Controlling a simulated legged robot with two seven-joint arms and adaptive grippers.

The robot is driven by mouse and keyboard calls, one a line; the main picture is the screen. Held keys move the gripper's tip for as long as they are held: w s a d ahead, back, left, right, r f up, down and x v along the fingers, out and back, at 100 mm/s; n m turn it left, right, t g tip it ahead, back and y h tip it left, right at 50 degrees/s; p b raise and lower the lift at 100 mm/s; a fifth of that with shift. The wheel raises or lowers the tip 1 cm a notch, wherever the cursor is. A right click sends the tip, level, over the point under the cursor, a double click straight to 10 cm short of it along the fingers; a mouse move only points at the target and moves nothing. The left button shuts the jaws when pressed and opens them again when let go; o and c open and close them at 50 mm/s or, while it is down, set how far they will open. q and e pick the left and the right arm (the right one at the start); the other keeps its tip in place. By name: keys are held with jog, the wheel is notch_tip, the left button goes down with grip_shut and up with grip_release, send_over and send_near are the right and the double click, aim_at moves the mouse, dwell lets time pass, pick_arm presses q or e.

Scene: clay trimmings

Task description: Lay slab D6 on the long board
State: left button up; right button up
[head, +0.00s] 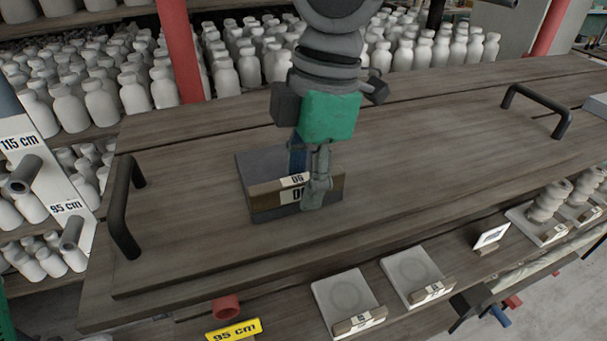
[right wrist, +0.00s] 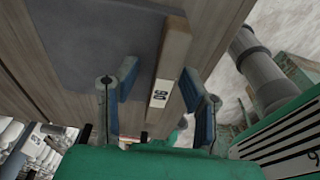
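Slab D6 (head: 262,168) is a dark grey slab with a wooden strip (head: 265,203) along its near edge and white labels on it. It lies flat on the long board (head: 420,150), left of the board's middle. My right gripper (head: 308,180) is above the strip, pointing down, and hides part of the slab and the front label. In the right wrist view the fingers (right wrist: 160,100) stand apart on either side of the labelled strip (right wrist: 171,65), with gaps visible, so the gripper is open. My left gripper is not in view.
The board has a dark handle at its left end (head: 126,208) and right end (head: 537,108). Light slabs (head: 343,292) (head: 408,263) lie on the lower ledge in front. Racks of pale bottles (head: 100,100) stand behind and left. The board's right half is clear.

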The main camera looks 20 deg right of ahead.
notch_tip(320, 180, up, 6)
jog(key=shift+a+r+b, duration=0.1)
jog(key=shift+r+b, duration=0.15)
jog(key=shift+b, duration=0.1)
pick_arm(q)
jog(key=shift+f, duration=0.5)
pick_arm(e)
jog(key=r, duration=0.1)
jog(key=d+r, duration=0.1)
jog(key=r, duration=0.3)
jog(key=shift+d+r, duration=0.2)
jog(key=shift+d, duration=0.2)
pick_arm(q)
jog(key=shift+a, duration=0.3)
pick_arm(e)
jog(key=shift+a, duration=0.3)
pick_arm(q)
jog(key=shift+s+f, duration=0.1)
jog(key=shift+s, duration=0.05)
